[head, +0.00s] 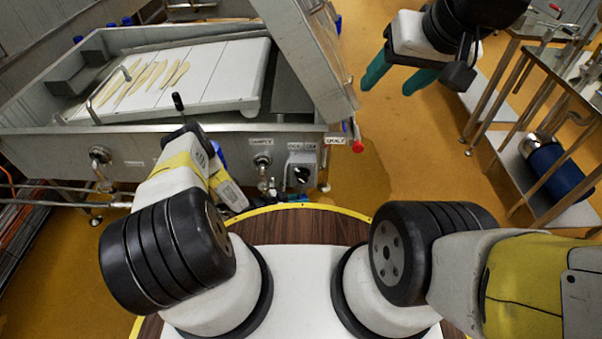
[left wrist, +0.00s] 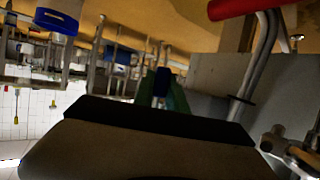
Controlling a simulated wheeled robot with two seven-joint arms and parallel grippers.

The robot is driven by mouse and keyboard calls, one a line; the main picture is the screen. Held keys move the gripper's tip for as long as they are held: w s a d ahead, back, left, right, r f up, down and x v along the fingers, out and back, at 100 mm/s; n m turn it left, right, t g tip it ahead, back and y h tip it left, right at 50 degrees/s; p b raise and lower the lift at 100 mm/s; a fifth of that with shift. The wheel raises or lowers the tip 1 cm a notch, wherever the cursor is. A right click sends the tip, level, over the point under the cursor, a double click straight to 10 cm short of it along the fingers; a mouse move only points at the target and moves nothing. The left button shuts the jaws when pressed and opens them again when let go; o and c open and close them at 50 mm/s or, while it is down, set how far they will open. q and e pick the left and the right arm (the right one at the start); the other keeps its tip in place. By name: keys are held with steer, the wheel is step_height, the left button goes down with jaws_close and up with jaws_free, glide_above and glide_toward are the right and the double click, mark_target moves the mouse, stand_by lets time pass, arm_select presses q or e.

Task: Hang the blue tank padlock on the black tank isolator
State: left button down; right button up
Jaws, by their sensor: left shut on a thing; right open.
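The black tank isolator (head: 302,174) is a dark rotary knob on a grey box on the tank's front wall. My left gripper (left wrist: 168,98) shows in the left wrist view as green fingers, partly hidden by the dark wrist housing. It is shut on a small dark blue thing, which looks like the blue tank padlock (left wrist: 162,82). In the head view my left arm reaches toward the tank front, left of the isolator, and hides the fingertips. My right gripper (head: 401,76) is open and empty, over the floor right of the tank.
The steel tank (head: 150,132) holds a white board with pale strips. A sampling valve (head: 262,162) is left of the isolator, and a red knob (head: 357,147) sticks out at the tank's right corner. Steel racks (head: 512,85) with a blue container stand at right. Floor lies between.

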arm_select(q)
steer(key=shift+w+f, duration=0.35)
steer(key=shift+w, duration=0.5)
steer(key=shift+w+f, duration=0.35)
steer(key=shift+w, duration=0.5)
steer(key=c, duration=1.3)
jaws_free()
steer(key=shift+a, duration=0.1)
steer(key=shift+w, duration=0.1)
